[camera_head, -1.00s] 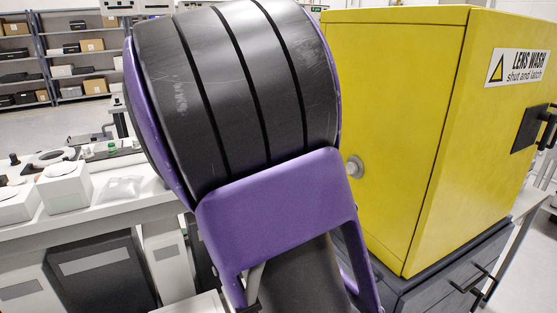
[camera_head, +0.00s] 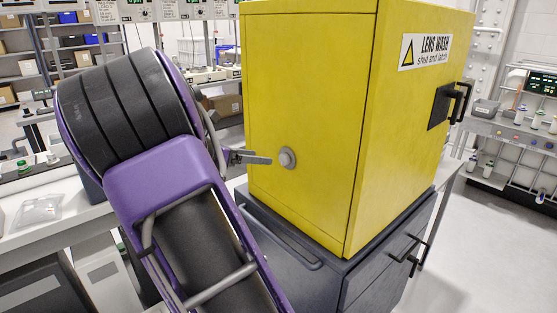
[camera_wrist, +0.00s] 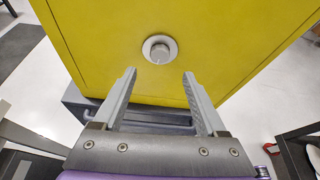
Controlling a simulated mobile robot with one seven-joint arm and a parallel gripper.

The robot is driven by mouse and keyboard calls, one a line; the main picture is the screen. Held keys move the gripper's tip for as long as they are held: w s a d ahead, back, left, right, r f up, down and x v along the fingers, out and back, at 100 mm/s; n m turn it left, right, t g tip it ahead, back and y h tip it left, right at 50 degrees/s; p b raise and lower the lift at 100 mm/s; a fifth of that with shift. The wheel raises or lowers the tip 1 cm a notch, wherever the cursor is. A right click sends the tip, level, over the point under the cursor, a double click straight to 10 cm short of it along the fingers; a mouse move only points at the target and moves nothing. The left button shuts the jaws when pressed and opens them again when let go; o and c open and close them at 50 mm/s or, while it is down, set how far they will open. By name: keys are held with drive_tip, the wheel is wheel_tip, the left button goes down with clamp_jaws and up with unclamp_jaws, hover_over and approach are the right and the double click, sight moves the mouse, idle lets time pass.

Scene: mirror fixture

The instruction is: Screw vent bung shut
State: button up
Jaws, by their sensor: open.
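The vent bung (camera_head: 287,158) is a small round grey knob in a pale round collar on the left side wall of the yellow lens wash cabinet (camera_head: 300,80). In the wrist view the bung (camera_wrist: 160,52) sits above the fingertips, roughly midway between them. My gripper (camera_wrist: 159,75) is open and empty, with its two grey fingers apart and pointing toward the cabinet wall. In the head view my gripper (camera_head: 262,159) shows side-on just left of the bung. Whether a fingertip touches the wall I cannot tell.
The cabinet stands on a dark drawer unit (camera_head: 385,260) with black handles. A black door latch (camera_head: 440,106) is on its labelled face. A white bench (camera_head: 50,215) with a clear bag is at left. Open floor lies at right.

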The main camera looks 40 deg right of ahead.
sight(282, 159)
drive_tip(key=x, duration=0.8)
drive_tip(key=shift+w+d+f, duration=0.1)
drive_tip(key=shift+d, duration=0.25)
clamp_jaws()
